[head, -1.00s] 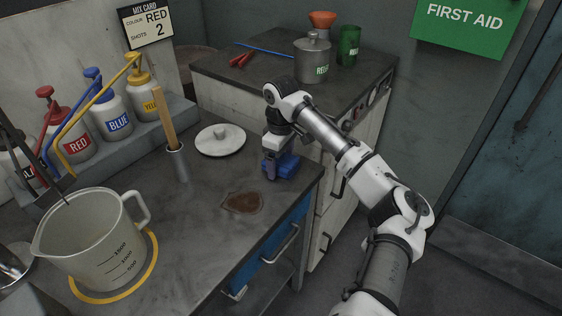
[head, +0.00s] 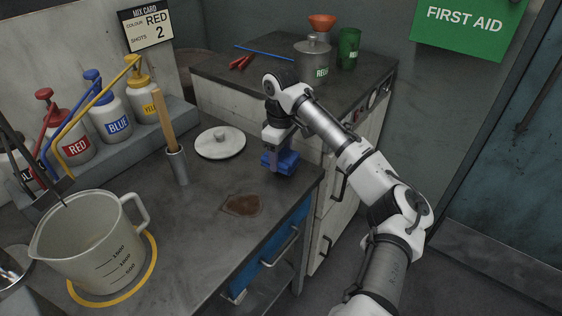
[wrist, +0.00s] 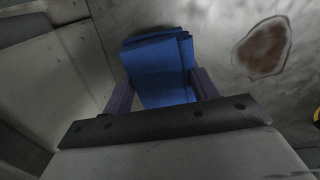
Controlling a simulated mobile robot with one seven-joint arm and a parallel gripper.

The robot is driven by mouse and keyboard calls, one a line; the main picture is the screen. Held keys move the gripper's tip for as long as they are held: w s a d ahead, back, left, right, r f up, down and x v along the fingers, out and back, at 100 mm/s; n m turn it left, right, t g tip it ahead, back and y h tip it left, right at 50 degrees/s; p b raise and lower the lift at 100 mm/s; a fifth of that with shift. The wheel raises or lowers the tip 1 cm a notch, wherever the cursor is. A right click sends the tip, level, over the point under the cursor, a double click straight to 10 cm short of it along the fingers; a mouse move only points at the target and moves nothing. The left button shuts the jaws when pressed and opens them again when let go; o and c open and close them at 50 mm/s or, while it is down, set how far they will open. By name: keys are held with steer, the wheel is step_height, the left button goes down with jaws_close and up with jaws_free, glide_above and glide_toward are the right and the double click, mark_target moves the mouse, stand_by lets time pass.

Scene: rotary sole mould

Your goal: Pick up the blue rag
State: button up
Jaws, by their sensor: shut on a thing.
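The blue rag (head: 285,162) is a folded blue cloth at the right edge of the grey bench, just right of a brown stain. In the wrist view the rag (wrist: 160,68) fills the space between the two fingers. My gripper (head: 277,158) points down at the rag and is shut on it; in the wrist view my gripper (wrist: 162,88) has one finger against each side of the cloth. Whether the rag touches the bench top or is slightly above it, I cannot tell.
A brown stain (head: 242,205) lies on the bench, with a round white lid (head: 220,143) behind it. A measuring jug (head: 92,245) stands at the front left. A metal pot (head: 313,62) and a green cup (head: 348,48) stand on the cabinet behind my arm.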

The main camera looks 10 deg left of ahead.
mark_target(281, 154)
step_height(281, 154, up, 17)
steer(key=shift+r, duration=0.2)
stand_by(0.3)
